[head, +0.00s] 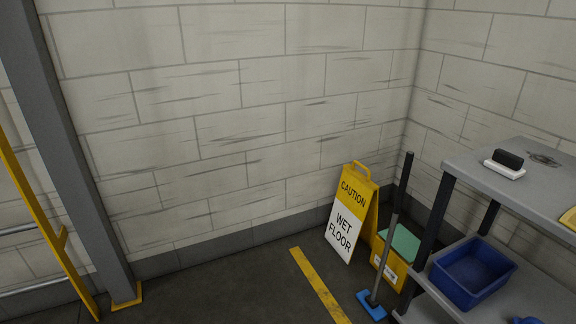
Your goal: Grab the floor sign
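The floor sign (349,215) is a yellow and white folding board reading "CAUTION WET FLOOR", with a yellow handle loop at its top. It stands upright on the dark floor near the corner, right of centre in the head view. Its lower right side is close to a yellow bucket, and I cannot tell if they touch. My gripper is not in view.
A yellow bucket (390,267) with a green top and a dark-handled mop with a blue foot (371,305) stand right of the sign. A grey shelf cart (520,180) holds a blue bin (472,272) and a brush (506,163). A grey post (70,150) stands left. Floor left of the sign is clear.

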